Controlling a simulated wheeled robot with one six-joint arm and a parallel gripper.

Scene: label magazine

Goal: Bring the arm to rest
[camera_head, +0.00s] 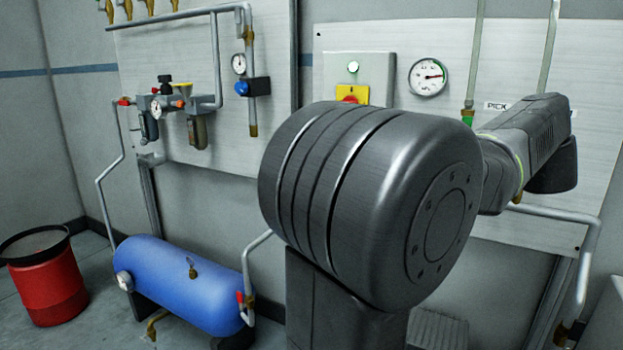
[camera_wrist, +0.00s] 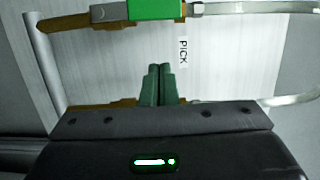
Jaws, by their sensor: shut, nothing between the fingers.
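My gripper (camera_wrist: 156,84) shows in the wrist view with its two green fingers together and nothing between them. It points toward the panel, close to a white "PICK" label (camera_wrist: 183,52). A green fitting (camera_wrist: 158,9) with brass ends lies beyond the fingertips at the top of that view. In the head view my dark arm fills the middle and reaches to the right, and the gripper itself is hidden there. The PICK label (camera_head: 496,106) shows just above the arm.
Pipes and gauges line the wall panel (camera_head: 560,75). A switch box (camera_head: 374,67) and round gauge (camera_head: 428,77) sit behind my arm. A blue tank (camera_head: 180,283) and red bin (camera_head: 48,285) stand lower left. Open floor shows between them.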

